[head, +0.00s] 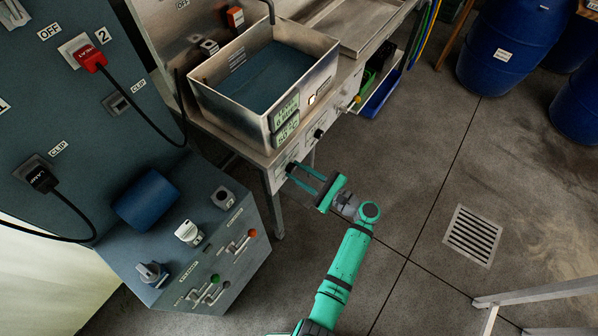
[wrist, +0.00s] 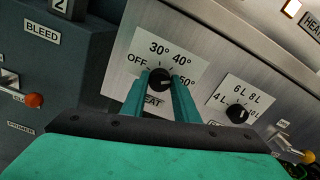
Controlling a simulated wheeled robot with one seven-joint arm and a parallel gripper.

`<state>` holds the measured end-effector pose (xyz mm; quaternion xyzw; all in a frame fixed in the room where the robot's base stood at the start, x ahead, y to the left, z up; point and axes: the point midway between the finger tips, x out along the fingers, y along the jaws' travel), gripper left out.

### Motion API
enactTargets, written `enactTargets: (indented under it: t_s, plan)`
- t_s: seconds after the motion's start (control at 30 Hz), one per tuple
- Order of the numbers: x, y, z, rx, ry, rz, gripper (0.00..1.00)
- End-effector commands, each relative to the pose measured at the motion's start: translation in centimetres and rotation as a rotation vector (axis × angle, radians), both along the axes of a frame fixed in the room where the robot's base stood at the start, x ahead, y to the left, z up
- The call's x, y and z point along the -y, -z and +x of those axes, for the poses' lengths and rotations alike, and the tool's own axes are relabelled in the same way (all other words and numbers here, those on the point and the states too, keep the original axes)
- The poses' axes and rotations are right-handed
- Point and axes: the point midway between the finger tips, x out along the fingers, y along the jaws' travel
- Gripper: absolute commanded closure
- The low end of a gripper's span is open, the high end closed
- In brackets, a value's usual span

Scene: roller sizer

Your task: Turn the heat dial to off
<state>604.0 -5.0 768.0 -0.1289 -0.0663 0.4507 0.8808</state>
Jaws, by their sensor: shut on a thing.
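The heat dial (wrist: 160,77) is a round black knob on a white plate marked OFF, 30°, 40° and 50°, with the word HEAT below, partly hidden by my fingers. OFF is at the plate's left and 50° at its right. My gripper (head: 291,174) is at the steel bench's front panel, its two green fingers reaching toward it. In the wrist view the fingers are on either side of the knob and shut on it. I cannot tell surely which mark the knob points to.
A second black dial (wrist: 238,113), marked in litres, sits to the right. A yellow-tipped lever (wrist: 308,157) is beyond it. A blue-grey control console (head: 190,235) with levers stands left of the bench. A steel basin (head: 262,85) is above the panel. Open floor lies right.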

Motion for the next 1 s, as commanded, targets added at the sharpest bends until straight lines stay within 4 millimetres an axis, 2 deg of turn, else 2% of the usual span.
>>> enactTargets:
  t_s: [1.0]
  plan:
    - [-0.08,0.16,-0.14,0.784,0.003,-0.566,0.95]
